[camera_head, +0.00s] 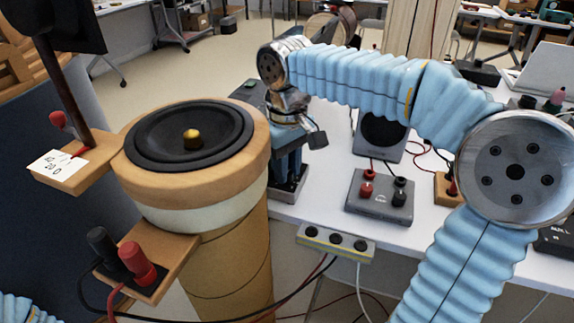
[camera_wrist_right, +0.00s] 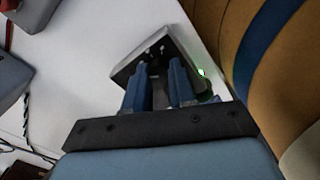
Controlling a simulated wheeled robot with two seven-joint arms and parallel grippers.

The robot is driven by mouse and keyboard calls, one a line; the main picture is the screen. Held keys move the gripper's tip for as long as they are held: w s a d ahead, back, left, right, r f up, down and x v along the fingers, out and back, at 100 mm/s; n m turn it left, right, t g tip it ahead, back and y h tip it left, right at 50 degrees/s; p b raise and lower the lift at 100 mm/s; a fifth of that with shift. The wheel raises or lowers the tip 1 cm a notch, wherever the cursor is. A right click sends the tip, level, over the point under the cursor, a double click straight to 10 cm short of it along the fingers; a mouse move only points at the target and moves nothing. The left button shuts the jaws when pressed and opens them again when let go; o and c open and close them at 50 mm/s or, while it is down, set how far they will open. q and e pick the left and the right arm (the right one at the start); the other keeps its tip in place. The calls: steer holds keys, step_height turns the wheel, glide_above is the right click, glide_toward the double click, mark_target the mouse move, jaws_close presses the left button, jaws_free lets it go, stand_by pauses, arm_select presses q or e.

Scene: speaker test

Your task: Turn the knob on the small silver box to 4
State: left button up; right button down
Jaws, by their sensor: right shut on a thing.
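The small silver box (camera_head: 288,193) stands at the left edge of the white table, just right of the big speaker, and is partly covered by my gripper in the head view. In the right wrist view the silver box (camera_wrist_right: 190,48) shows its top face with a small lit green light. My right gripper (camera_head: 287,172) reaches down onto it from above. Its two blue fingers (camera_wrist_right: 160,72) are closed around a dark part between them, seemingly the knob. The knob's pointer and the numbers cannot be read. My left gripper is out of view; only a bit of blue left-arm sleeve shows at bottom left.
A large wooden speaker (camera_head: 235,160) stands close on the left. A grey box with terminals (camera_head: 366,205) and a dark small speaker (camera_head: 378,135) are to the right. A strip with several black sockets (camera_head: 312,245) is at the table's front edge, with cables hanging below.

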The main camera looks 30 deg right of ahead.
stand_by(0.4)
steer(key=c, duration=0.9)
jaws_free()
steer(key=shift+c, duration=0.2)
steer(key=shift+r, duration=0.1)
step_height(320, 180, up, 14)
